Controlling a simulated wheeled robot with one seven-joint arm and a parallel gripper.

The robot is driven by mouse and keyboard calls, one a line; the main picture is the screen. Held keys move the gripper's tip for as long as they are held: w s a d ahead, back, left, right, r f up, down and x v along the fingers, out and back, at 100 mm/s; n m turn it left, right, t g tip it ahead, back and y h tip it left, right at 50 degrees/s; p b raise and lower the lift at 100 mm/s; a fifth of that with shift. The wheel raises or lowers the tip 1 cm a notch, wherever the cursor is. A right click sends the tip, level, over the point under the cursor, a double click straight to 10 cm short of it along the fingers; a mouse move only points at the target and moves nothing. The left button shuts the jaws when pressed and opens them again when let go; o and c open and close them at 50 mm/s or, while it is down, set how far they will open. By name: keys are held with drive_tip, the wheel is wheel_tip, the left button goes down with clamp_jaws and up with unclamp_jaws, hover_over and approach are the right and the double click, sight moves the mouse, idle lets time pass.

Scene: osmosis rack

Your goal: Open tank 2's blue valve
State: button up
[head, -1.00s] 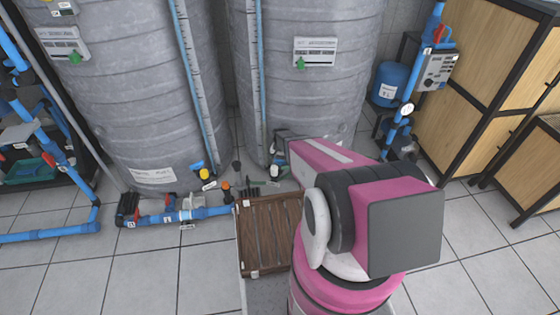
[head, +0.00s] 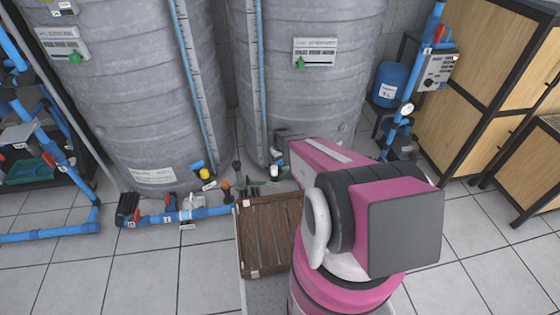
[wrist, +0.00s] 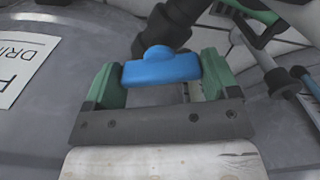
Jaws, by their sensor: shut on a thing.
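The blue valve handle (wrist: 160,70) shows in the wrist view, on a dark pipe fitting (wrist: 168,25). My gripper (wrist: 158,80) has its two green fingers on either side of the handle and is shut on it. How far the handle is turned I cannot tell. In the head view my pink arm reaches to the base of the right-hand grey tank (head: 310,100) and hides the blue handle. Which tank number this is cannot be read. A white label (wrist: 25,62) with partly cut-off letters is on the tank at the wrist view's left.
The left grey tank (head: 140,90) stands beside it. Blue pipes with a red-handled valve (head: 170,201) run along the floor. A brown slatted platform (head: 268,232) lies by my arm. Wooden cabinets (head: 490,90) stand at the right. Tiled floor is clear at the left front.

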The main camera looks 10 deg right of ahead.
drive_tip(key=n, duration=0.4)
drive_tip(key=shift+n, duration=0.3)
drive_tip(key=n, duration=0.4)
drive_tip(key=shift+n, duration=0.3)
drive_tip(key=o, duration=0.8)
wheel_tip(320, 180, up, 11)
drive_tip(key=shift+f, duration=0.1)
idle(0.5)
drive_tip(key=s+r+m, duration=1.2)
drive_tip(key=s+r, duration=0.9)
drive_tip(key=shift+s+r+m, duration=0.2)
drive_tip(key=shift+r+m, duration=0.2)
